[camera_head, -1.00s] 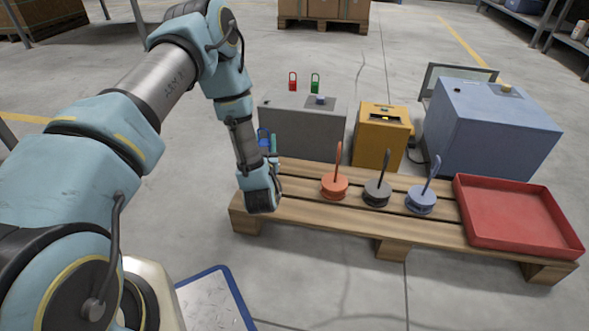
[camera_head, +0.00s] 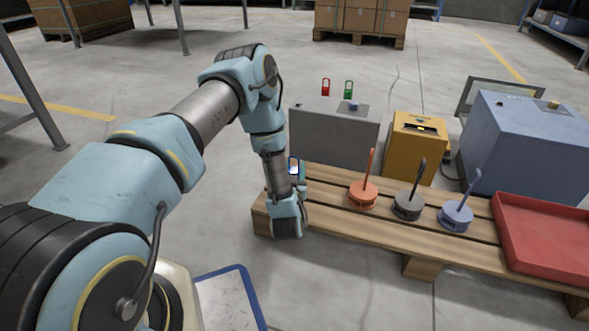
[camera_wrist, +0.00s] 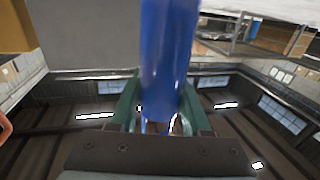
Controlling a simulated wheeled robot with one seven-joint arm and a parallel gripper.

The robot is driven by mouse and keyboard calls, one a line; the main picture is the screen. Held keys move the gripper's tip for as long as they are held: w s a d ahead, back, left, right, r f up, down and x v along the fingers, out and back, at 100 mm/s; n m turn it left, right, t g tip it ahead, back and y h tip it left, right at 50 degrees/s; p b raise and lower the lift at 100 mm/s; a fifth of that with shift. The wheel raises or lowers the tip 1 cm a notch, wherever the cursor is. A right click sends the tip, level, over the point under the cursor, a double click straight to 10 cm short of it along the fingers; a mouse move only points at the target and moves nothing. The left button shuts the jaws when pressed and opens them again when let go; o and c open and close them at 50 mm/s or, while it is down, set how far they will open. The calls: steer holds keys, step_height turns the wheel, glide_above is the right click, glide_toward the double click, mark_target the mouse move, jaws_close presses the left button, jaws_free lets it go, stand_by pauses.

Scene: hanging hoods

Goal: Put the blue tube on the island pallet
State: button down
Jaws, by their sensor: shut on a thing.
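My gripper (camera_wrist: 157,103) has its green fingers shut on the blue tube (camera_wrist: 168,45), which stands up between them in the wrist view. In the head view my gripper (camera_head: 301,180) is at the left end of a wooden pallet (camera_head: 340,225), mostly hidden behind my wrist. A small blue shape shows just beyond my wrist there; I cannot tell whether it is the tube. Whether the tube touches anything is hidden.
On the pallet stand an orange (camera_head: 362,195), a black (camera_head: 408,207) and a blue hood-like piece (camera_head: 455,215) with upright handles, and a red tray (camera_head: 545,240). Behind are a grey box (camera_head: 330,138), a yellow box (camera_head: 414,150) and a large blue-grey cabinet (camera_head: 520,140). Open floor lies left.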

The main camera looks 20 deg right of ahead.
steer(key=shift+c, duration=1.8)
jaws_free()
steer(key=shift+f, duration=0.1)
steer(key=shift+r, duration=0.25)
steer(key=p+v, duration=0.4)
steer(key=v, duration=0.4)
steer(key=shift+s+f, duration=0.15)
steer(key=shift+s, duration=0.25)
steer(key=shift+p+v, duration=0.8)
steer(key=shift+v, duration=0.9)
steer(key=shift+w+a, duration=0.1)
